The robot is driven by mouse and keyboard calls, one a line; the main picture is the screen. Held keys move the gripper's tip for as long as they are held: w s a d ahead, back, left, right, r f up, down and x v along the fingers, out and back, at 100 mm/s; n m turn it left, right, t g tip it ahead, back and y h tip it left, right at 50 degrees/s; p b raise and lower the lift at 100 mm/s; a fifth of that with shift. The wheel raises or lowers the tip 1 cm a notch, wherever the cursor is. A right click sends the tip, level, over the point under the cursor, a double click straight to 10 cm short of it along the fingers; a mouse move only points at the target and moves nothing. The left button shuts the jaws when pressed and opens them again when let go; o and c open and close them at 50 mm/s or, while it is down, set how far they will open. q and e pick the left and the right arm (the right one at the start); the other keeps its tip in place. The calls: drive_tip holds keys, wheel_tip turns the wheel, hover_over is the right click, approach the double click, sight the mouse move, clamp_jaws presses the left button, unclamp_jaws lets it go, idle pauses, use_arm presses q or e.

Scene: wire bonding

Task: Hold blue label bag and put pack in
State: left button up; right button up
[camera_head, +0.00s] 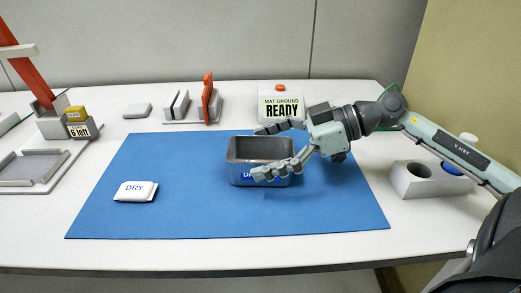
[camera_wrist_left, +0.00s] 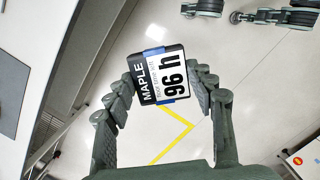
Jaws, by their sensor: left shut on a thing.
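The blue label bag (camera_head: 236,151) looks like an open grey metallic box with a blue label on its front and stands on the blue mat. My right gripper (camera_head: 262,152) reaches in from the right, one finger along the far rim and one across the front, partly covering the label. Whether the fingers press on the bag is unclear. In the left wrist view my left gripper (camera_wrist_left: 160,85) is shut on a small dark-edged pack (camera_wrist_left: 172,78) with a white label reading "MAPLE" and "96 h" and a blue band. The left gripper is outside the head view.
A white packet marked "DRY" (camera_head: 136,191) lies on the left of the blue mat (camera_head: 200,215). A "MAT GROUND READY" sign (camera_head: 281,107) stands behind. A white block with round holes (camera_head: 415,190) is at right, a grey tray (camera_head: 32,168) at left. The mat's front is clear.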

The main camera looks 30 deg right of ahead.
drive_tip(key=v, duration=1.2)
drive_tip(key=shift+s, duration=0.1)
